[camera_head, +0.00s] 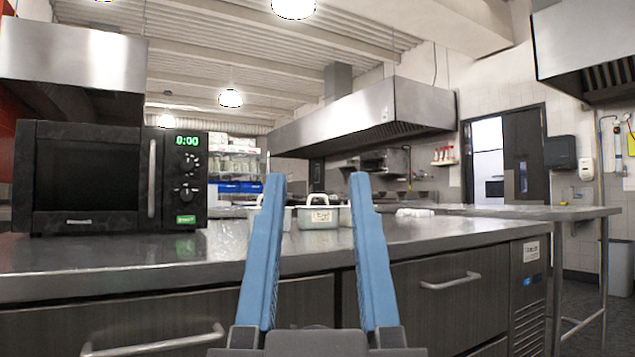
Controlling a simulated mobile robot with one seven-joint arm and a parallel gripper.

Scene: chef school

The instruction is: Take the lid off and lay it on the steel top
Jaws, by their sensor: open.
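My gripper (317,182) is open and empty, its two blue fingers pointing forward over the front of the counter. Between the fingers, farther back on the steel top (225,252), stands a small pale container (318,217). A light lid with an arched dark-edged handle (319,200) appears to sit on it. The gripper is apart from it and nearer to me. Other pale container parts show beside it, partly hidden by the fingers, so I cannot tell how many containers there are.
A black microwave (95,180) stands on the left of the counter. A small white item (414,212) lies on the right. Drawers with handles (450,281) form the counter's front. The steel top between the microwave and the containers is clear. A steel hood (375,110) hangs behind.

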